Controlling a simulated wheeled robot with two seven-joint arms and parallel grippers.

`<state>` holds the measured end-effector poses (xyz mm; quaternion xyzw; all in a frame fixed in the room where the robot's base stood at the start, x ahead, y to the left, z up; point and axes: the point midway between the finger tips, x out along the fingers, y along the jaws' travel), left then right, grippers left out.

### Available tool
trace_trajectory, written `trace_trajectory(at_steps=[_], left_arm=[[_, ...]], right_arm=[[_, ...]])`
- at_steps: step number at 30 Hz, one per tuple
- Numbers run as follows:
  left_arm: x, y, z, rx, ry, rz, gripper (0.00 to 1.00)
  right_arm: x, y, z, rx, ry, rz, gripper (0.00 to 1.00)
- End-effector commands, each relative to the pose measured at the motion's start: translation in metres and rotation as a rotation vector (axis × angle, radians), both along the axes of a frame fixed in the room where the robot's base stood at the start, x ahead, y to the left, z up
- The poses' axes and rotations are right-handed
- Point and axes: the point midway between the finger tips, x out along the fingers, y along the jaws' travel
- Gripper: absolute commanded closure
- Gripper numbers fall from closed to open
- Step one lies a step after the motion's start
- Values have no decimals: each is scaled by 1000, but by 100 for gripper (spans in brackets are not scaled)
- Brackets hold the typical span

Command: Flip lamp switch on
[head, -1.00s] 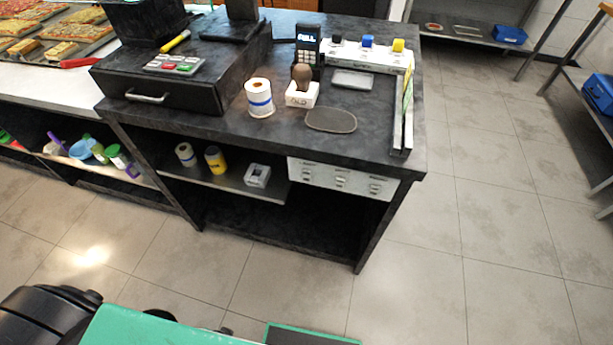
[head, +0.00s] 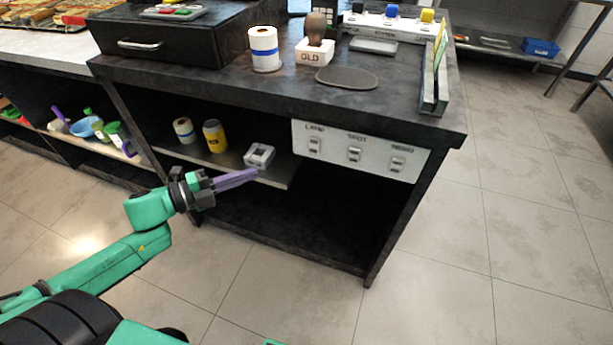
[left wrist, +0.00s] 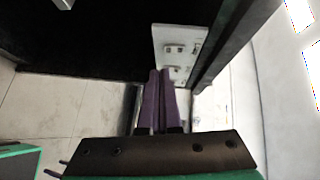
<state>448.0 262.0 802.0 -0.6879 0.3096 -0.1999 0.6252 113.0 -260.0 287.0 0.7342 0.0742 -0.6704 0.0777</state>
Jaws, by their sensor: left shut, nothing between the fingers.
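A white switch panel (head: 364,151) is fixed under the right end of the dark counter. It carries three switches in a row with labels above them. The leftmost label seems to read LAMP, and the lamp switch (head: 314,146) sits under it. My left gripper (head: 255,174), with purple fingers, is shut and empty, left of and below the panel in the head view. It is apart from the panel. In the left wrist view the shut fingers (left wrist: 160,72) point toward the panel (left wrist: 180,48), partly covering its lower part. My right gripper is not in view.
The counter top holds a wooden-handled stamp (head: 315,30) and a roll (head: 264,50). The floor to the right is clear.

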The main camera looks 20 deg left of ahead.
Motion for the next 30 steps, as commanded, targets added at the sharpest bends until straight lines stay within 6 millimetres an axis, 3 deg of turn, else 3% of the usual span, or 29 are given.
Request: trace_trajectory(at_steps=[1, 4, 14, 24, 30], left_arm=[[-5, -15, 2, 12, -27, -57, 100], [-10, -29, 12, 22, -57, -113, 100], [-9, -31, 15, 20, -60, -114, 100], [25, -68, 9, 21, -63, -113, 100], [45, -91, 9, 17, -61, -110, 100]], right_arm=[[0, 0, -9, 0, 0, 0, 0], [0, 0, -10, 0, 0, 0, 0], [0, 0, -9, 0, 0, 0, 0], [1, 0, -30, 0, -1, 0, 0], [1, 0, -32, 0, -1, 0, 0]])
